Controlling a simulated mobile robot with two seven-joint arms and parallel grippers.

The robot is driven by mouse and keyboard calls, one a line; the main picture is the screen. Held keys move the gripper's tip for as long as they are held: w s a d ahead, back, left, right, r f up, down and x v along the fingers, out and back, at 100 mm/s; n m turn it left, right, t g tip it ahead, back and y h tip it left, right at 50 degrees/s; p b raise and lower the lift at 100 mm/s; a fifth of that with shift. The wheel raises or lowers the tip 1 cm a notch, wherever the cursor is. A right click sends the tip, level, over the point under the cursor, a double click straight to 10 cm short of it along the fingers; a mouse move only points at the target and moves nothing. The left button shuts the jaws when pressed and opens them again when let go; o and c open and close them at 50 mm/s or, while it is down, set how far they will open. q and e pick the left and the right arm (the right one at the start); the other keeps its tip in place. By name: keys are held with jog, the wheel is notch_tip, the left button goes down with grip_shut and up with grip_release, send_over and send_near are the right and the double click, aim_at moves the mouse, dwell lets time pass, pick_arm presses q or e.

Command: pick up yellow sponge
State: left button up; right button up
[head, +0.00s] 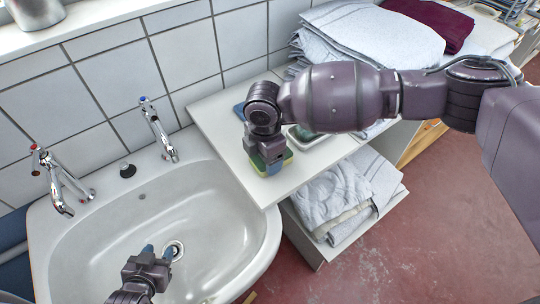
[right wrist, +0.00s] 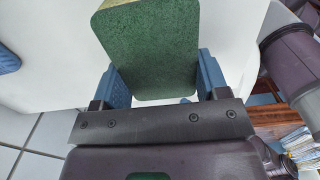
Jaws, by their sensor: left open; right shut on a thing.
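The yellow sponge (right wrist: 150,50) shows its green scouring face and a thin yellowish edge in the right wrist view. It stands between the two blue fingers of my right gripper (right wrist: 162,78), which is shut on it. In the head view the right gripper (head: 268,166) is over the white counter beside the sink, and a bit of the sponge (head: 287,158) shows behind the fingers. The arm hides most of it, and I cannot tell if it touches the counter. My left gripper (head: 158,252) is open and empty over the sink basin.
A white sink (head: 110,230) with two taps fills the left. The white counter (head: 215,115) holds a tray (head: 305,138), partly hidden by my right arm, and folded towels (head: 375,35) behind. More towels (head: 345,190) lie on a lower shelf. The red floor at right is clear.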

notch_tip(320, 180, up, 20)
jog(key=p, duration=0.1)
jog(key=shift+p, duration=0.35)
